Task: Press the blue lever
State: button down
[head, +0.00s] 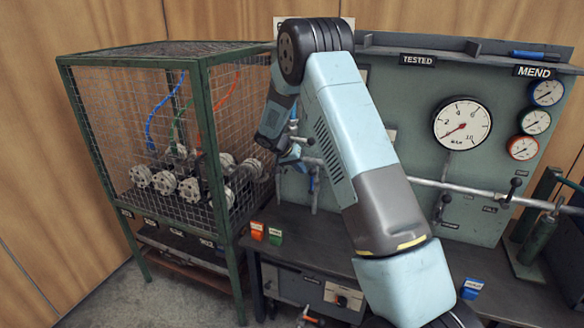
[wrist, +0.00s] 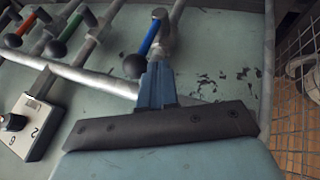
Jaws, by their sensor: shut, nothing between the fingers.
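The blue lever (wrist: 149,37) shows in the wrist view as a blue-sleeved rod slanting down to a black ball knob. Its upper end meets a pipe fitting. My gripper (wrist: 158,68) is shut and empty, with its blue-grey fingers just below and right of the lever's knob. Whether the fingertips touch the lever I cannot tell.
In the wrist view a green lever (wrist: 70,29) and a red lever (wrist: 27,25) are left of the blue one. A white box (wrist: 35,125) with a black knob is lower left. In the head view a mesh cage (head: 95,110) with flanged fittings stands left of the panel.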

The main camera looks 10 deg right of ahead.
jog(key=shift+d, duration=0.2)
jog(key=shift+s+d+r, duration=0.15)
jog(key=shift+s+d, duration=0.35)
jog(key=shift+d, duration=0.15)
jog(key=shift+s+d+r, duration=0.15)
jog(key=shift+s+d, duration=0.3)
jog(key=shift+d, duration=0.2)
send_near(311, 170)
jog(key=v, duration=0.4)
jog(key=shift+w+a+f, duration=0.1)
jog(key=shift+w, duration=0.1)
jog(key=shift+s+a+f+n+t+y, duration=0.15)
jog(key=shift+s+a+f+n+t, duration=0.45)
jog(key=shift+f+n, duration=0.25)
jog(key=shift+s+a+f+n+t+y, duration=0.15)
jog(key=shift+s+a+f+n+t, duration=0.45)
jog(key=shift+f, duration=0.4)
